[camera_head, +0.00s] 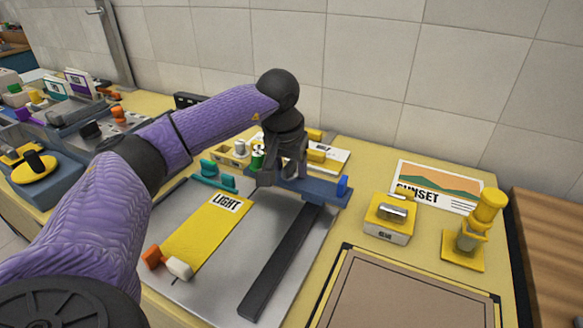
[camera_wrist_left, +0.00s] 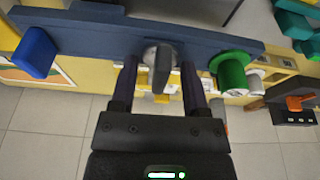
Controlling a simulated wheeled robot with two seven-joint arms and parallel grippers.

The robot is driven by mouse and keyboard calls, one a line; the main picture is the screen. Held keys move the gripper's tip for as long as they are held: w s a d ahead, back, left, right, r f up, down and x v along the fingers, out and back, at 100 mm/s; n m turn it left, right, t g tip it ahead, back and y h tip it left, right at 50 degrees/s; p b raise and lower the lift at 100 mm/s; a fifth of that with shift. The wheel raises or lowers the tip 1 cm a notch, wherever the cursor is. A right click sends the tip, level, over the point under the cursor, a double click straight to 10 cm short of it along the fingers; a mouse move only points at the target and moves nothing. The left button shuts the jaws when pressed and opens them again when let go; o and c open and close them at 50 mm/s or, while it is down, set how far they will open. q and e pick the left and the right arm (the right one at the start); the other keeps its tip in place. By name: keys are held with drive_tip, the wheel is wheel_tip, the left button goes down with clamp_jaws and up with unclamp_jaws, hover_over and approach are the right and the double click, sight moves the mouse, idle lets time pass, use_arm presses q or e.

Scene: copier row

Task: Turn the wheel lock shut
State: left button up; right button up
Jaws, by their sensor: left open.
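A dark blue bar (camera_head: 325,192) lies across the far end of the grey board (camera_head: 225,270). In the left wrist view the same bar (camera_wrist_left: 100,33) carries a round grey knob with a flat dark grip (camera_wrist_left: 160,68), which looks like the wheel lock. My left gripper (camera_head: 283,178) is over the bar in the head view and hides the knob there. In the left wrist view its open fingers (camera_wrist_left: 160,75) stand on either side of the knob's grip, with gaps visible. I cannot tell the lock's turned position. My right gripper is not in view.
A green spool (camera_wrist_left: 231,72) sits beside the right finger in the left wrist view, and a blue block (camera_wrist_left: 35,52) is at the bar's left end. A yellow LIGHT sheet (camera_head: 207,238) and a dark rail (camera_head: 280,262) lie on the board.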

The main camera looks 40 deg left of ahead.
use_arm(q)
drive_tip(key=shift+f, duration=0.25)
use_arm(e)
drive_tip(key=shift+a+f, duration=0.15)
drive_tip(key=shift+a, duration=0.1)
use_arm(q)
drive_tip(key=shift+r, duration=0.1)
use_arm(e)
drive_tip(key=shift+a, duration=0.1)
use_arm(q)
drive_tip(key=shift+r+p, duration=0.2)
drive_tip(key=shift+p, duration=0.15)
use_arm(e)
drive_tip(key=shift+w+r, duration=0.2)
drive_tip(key=shift+r, duration=0.2)
use_arm(q)
drive_tip(key=shift+f, duration=0.1)
